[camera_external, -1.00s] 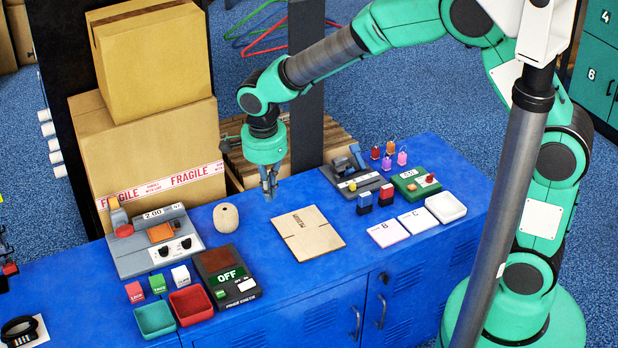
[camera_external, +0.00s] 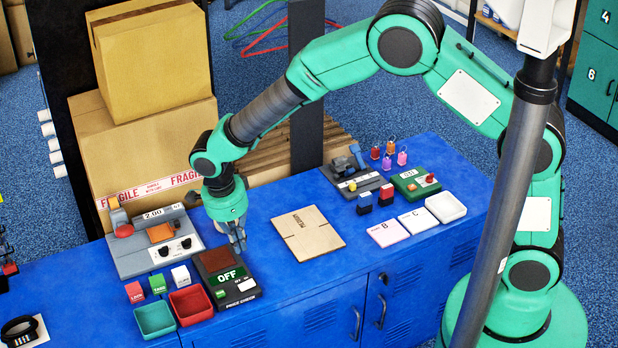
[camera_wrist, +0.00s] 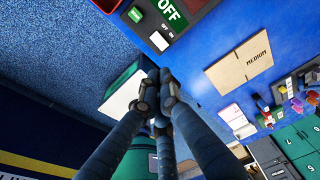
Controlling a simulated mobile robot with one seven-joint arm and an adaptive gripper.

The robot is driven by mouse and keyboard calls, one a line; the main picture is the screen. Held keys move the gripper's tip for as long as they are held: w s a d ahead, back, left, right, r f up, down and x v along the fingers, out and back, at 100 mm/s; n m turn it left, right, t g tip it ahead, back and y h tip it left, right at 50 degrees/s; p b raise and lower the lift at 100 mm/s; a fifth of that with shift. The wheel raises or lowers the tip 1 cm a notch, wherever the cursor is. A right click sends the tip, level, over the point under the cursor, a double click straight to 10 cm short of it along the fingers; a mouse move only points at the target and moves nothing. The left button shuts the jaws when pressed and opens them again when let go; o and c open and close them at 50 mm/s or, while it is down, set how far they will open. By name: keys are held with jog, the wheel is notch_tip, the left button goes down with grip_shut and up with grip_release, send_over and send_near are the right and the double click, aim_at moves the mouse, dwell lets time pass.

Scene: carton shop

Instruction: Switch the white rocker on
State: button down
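The white rocker (camera_external: 246,285) sits on the front right of the dark price-check unit (camera_external: 240,296). In the wrist view the rocker (camera_wrist: 159,41) shows beside small OFF and ON labels. The unit's green display (camera_external: 226,275) reads OFF. My gripper (camera_external: 238,246) is above and behind the unit's right back side, apart from the rocker. In the wrist view my gripper's fingertips (camera_wrist: 158,88) are drawn together with nothing between them.
A scale-like unit (camera_external: 130,262) with knobs stands to the left. Red (camera_external: 190,304) and green (camera_external: 155,319) trays are left of the price-check unit. A flat cardboard piece (camera_external: 308,233) lies to the right. Bare blue tabletop lies between them.

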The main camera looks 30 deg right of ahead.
aim_at(253, 284)
jog(key=shift+f, duration=0.1)
jog(key=f+b, duration=0.1)
jog(key=f, duration=0.3)
jog(key=d+f+b, duration=0.1)
jog(key=f, duration=0.4)
jog(key=d+f+b, duration=0.1)
jog(key=f, duration=0.3)
jog(key=shift+f, duration=0.3)
jog(key=shift+f, duration=0.1)
jog(key=shift+s+d+f+y, duration=0.1)
jog(key=shift+s+f+y, duration=0.1)
jog(key=shift+y, duration=0.6)
jog(key=shift+w+d+f+y+p, duration=0.15)
jog(key=shift+d+y+p, duration=0.25)
jog(key=shift+p, duration=0.45)
jog(key=shift+a+f, duration=0.1)
jog(key=shift+f, duration=0.05)
jog(key=shift+a, duration=0.15)
jog(key=shift+a, duration=0.65)
jog(key=shift+r, duration=0.2)
